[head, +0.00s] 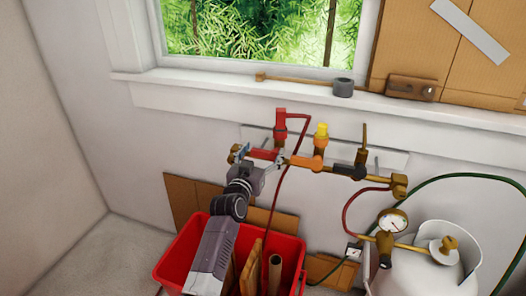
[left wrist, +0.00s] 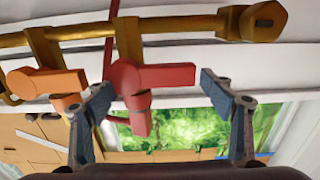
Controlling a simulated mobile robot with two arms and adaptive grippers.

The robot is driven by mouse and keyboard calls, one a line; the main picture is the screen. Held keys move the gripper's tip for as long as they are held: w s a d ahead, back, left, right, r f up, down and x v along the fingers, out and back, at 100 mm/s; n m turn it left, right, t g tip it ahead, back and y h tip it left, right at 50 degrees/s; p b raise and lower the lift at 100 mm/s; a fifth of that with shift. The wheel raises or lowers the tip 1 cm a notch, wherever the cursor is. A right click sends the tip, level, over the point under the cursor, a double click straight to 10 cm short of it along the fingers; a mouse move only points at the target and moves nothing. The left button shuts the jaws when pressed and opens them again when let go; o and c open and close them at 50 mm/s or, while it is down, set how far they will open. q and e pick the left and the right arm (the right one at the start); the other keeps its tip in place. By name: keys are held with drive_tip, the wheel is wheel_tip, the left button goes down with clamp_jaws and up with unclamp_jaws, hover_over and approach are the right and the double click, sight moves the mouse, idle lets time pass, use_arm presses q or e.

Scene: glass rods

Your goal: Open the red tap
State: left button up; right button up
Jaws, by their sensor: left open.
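The red tap (left wrist: 160,76) sits on a brass pipe (left wrist: 185,24) on the wall. Its lever lies roughly along the pipe. In the head view the red tap (head: 262,154) is partly covered by my left gripper (head: 260,157). The left gripper (left wrist: 143,92) is open, with one finger on each side of the red tap and nothing held. The fingers look apart from the lever; contact on the far side cannot be told. My right gripper is in neither view.
An orange tap (head: 305,162) is close beside the red one, then a black tap (head: 348,170). A red hose (head: 271,225) hangs down. A red bin (head: 175,264) stands below the arm. A gas cylinder (head: 425,272) with gauge (head: 392,222) is at right. A windowsill (head: 220,89) runs above.

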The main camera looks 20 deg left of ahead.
use_arm(q)
drive_tip(key=shift+w, duration=0.15)
drive_tip(key=shift+c, duration=0.2)
drive_tip(key=c, duration=1.7)
